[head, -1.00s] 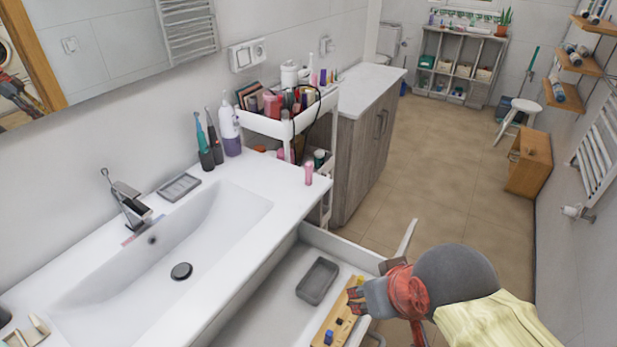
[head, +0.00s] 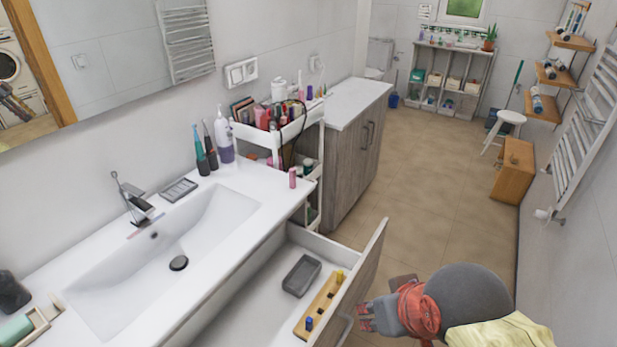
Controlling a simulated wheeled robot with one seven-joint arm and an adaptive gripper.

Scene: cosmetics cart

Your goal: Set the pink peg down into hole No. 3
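A pink cylinder, which looks like the pink peg (head: 292,178), stands upright on the far right corner of the white sink counter. A wooden board (head: 320,304) lies in the open drawer below, with a yellow peg (head: 339,277) near its far end and a blue peg (head: 309,323) near its near end. Dark spots show between them, but the hole numbers are too small to read. My gripper (head: 364,316) is just right of the board, by the drawer front, well away from the pink peg. No object shows in it; its finger opening is unclear.
A grey tray (head: 301,276) lies in the drawer beside the board. The tall drawer front (head: 366,262) stands between the board and the floor. A white cart (head: 268,132) crowded with cosmetics stands behind the counter. The tiled floor (head: 420,200) beyond is open.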

